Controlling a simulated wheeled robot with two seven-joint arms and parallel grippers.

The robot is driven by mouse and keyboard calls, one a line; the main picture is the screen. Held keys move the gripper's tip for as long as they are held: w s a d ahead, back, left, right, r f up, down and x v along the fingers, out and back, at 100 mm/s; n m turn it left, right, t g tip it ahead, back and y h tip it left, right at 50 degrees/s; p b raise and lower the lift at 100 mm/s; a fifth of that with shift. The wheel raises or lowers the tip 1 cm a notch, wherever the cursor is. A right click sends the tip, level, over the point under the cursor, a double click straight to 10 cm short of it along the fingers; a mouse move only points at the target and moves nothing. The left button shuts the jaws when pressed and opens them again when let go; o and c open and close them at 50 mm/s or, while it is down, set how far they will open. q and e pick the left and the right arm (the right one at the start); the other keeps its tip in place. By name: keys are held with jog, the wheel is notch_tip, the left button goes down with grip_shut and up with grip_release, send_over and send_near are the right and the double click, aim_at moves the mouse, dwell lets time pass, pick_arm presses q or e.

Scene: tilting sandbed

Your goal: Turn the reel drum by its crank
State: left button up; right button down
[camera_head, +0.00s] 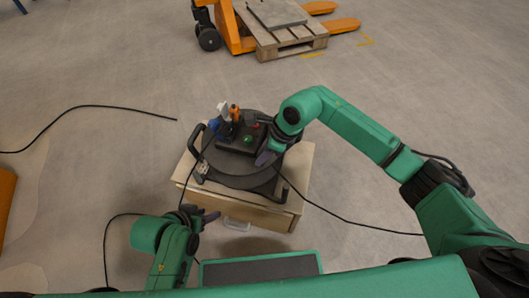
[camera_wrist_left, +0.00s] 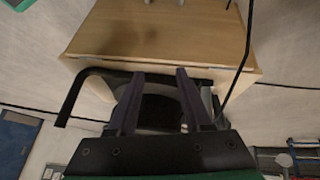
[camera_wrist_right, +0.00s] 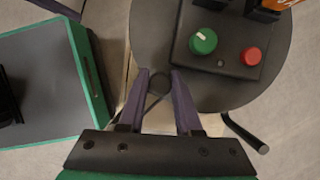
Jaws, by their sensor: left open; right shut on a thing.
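The reel drum (camera_head: 240,178) is a wide dark disc lying flat on a wooden cabinet. It also fills the upper right of the right wrist view (camera_wrist_right: 150,35). A round black crank knob (camera_wrist_right: 160,84) sits at its rim, between the fingertips of my right gripper (camera_wrist_right: 160,76). That gripper is shut on the knob; in the head view (camera_head: 268,156) it is at the drum's right side, hiding the crank. My left gripper (camera_head: 210,216) is open and empty, low at the cabinet's front left. Its parted fingers (camera_wrist_left: 160,73) show in the left wrist view.
A control box (camera_head: 237,140) with a green knob (camera_wrist_right: 203,41) and a red button (camera_wrist_right: 251,56) is over the drum. Black side handles (camera_head: 197,140) flank it. The wooden cabinet (camera_head: 262,213) has a pale handle. Cables cross the floor. A pallet truck (camera_head: 235,30) stands behind.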

jog(key=c, duration=0.6)
grip_release()
pick_arm(q)
jog(key=s+a+r+g+y+p, duration=0.2)
jog(key=s+a+r+g+p, duration=0.1)
jog(key=a, duration=0.3)
jog(key=shift+s+a+r+n, duration=0.15)
jog(key=shift+s+r+n, duration=0.25)
jog(key=shift+s+r, duration=0.3)
pick_arm(e)
jog(key=v, duration=1.4)
jog(key=shift+r, duration=0.25)
